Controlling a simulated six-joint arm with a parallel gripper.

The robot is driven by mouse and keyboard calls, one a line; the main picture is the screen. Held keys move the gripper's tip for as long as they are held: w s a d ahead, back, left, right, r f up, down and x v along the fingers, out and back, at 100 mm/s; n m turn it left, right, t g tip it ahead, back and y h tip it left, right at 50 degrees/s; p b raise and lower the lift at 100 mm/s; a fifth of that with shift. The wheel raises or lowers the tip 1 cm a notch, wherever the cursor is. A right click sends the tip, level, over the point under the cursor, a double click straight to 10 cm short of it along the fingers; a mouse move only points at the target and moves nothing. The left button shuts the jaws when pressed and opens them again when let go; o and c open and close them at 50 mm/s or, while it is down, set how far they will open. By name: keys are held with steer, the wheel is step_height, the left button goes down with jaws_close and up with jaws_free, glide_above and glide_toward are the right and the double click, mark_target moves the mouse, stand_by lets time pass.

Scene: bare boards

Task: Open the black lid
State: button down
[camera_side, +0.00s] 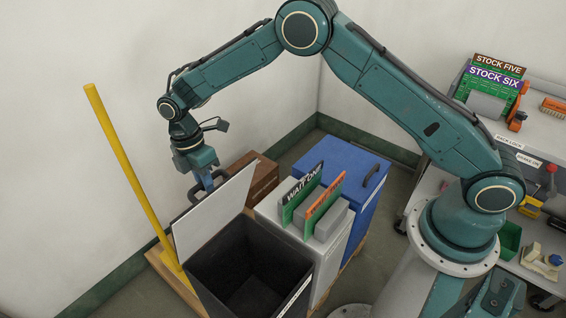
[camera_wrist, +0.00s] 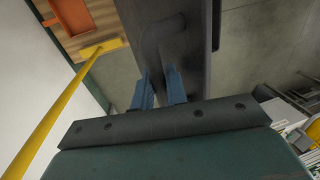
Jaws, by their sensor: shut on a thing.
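The black bin (camera_side: 208,284) stands open in the side view, and its dark inside shows. Its lid (camera_side: 212,217) is tilted steeply up on the far-left side, with its pale underside facing the camera. My gripper (camera_side: 204,183) is behind the lid's upper edge, shut on the dark lid handle (camera_side: 193,192). In the wrist view the lid's dark outer face (camera_wrist: 201,60) stands beyond my blue fingers (camera_wrist: 160,82), with the handle (camera_wrist: 164,33) running to them. The exact contact at the fingertips is partly hidden.
A yellow post (camera_side: 125,165) leans left of the bin. A grey bin (camera_side: 328,262) with upright signs and a blue bin (camera_side: 335,165) stand to the right. A brown box (camera_side: 262,180) sits behind the lid. A cluttered bench (camera_side: 530,150) is at far right.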

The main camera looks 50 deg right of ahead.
steer(key=w, duration=0.7)
steer(key=shift+w+a, duration=0.15)
steer(key=shift+w, duration=0.05)
stand_by(0.6)
steer(key=c, duration=1.4)
jaws_free()
steer(key=shift+w, duration=0.1)
steer(key=shift+s, duration=0.25)
